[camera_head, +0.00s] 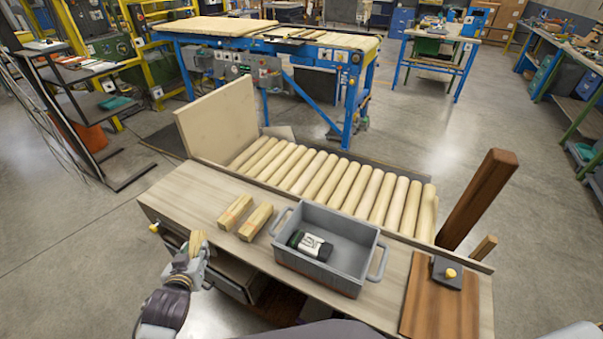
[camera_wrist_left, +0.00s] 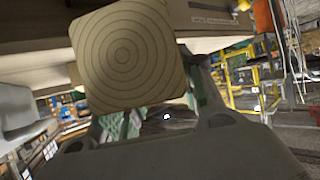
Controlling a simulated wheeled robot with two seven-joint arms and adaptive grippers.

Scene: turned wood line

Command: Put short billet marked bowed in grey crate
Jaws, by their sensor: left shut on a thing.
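My left gripper (camera_head: 198,250) is in front of the bench's near left edge. It is shut on a short pale wooden billet (camera_head: 198,239), whose upper end shows above the fingers. In the left wrist view the billet's squared end face (camera_wrist_left: 125,52) with growth rings fills the upper middle, in front of the gripper (camera_wrist_left: 150,115). I see no bowed mark on it. The grey crate (camera_head: 300,270) with two side handles stands on the bench to the right of the gripper. Inside it lies a dark device with a white label (camera_head: 311,244). My right gripper is not in view.
Two more short billets (camera_head: 235,212) (camera_head: 257,222) lie left of the crate. Behind it is a bed of pale rollers (camera_head: 330,185) with an upright board (camera_head: 217,120). A brown board with a clamp (camera_head: 445,272) and a dark post (camera_head: 478,198) are at right.

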